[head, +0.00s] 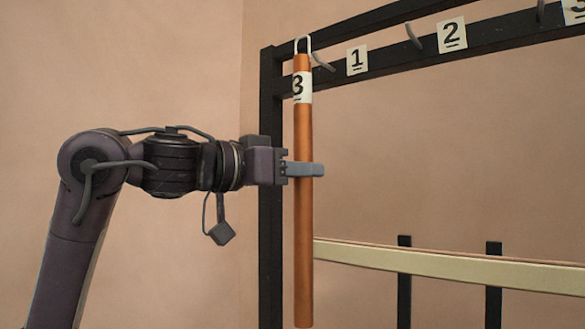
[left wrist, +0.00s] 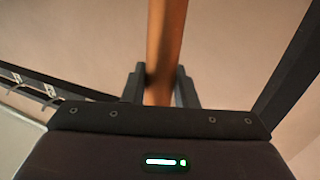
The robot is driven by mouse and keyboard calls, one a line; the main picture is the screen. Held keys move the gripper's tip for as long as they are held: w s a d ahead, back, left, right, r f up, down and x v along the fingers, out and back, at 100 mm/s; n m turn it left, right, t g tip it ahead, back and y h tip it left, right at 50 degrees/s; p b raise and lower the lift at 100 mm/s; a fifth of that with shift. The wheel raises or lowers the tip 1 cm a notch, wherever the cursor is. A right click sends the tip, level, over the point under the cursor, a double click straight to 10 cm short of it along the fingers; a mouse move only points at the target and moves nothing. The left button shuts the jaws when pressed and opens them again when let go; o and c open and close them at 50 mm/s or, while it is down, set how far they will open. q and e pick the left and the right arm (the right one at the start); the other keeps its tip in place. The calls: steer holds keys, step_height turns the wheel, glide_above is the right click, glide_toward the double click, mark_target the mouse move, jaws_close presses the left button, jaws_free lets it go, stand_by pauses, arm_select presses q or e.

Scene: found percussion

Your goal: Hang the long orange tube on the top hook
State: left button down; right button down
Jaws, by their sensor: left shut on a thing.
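The long orange tube (head: 303,225) hangs upright in my left gripper (head: 305,170), which is shut around its middle. The tube has a white label with a 3 and a wire loop (head: 303,44) at its top end. In the head view the loop is close to the left end of the rack's top bar, beside the hook (head: 322,58) left of label 1; I cannot tell whether they touch. The left wrist view shows the tube (left wrist: 165,40) between the two fingers (left wrist: 160,88). My right gripper is not in view.
The black rack's top bar (head: 390,54) carries several grey hooks and number labels 1 (head: 357,60), 2 (head: 451,35) and 3 (head: 574,9). A pale rail (head: 440,264) with short black posts runs below. Between bar and rail the space is open.

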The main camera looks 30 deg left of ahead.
arm_select(q)
steer(key=w+f, duration=0.1)
steer(key=w, duration=0.5)
steer(key=shift+w+d+f+p, duration=0.15)
steer(key=shift+w+d+p, duration=0.2)
steer(key=shift+d+p, duration=0.1)
stand_by(0.4)
stand_by(0.5)
steer(key=c, duration=1.1)
jaws_free()
steer(key=shift+s, duration=0.1)
steer(key=b+v, duration=0.4)
steer(key=v, duration=0.3)
steer(key=shift+s+a, duration=0.25)
steer(key=shift+s, duration=0.1)
steer(key=shift+f, duration=0.1)
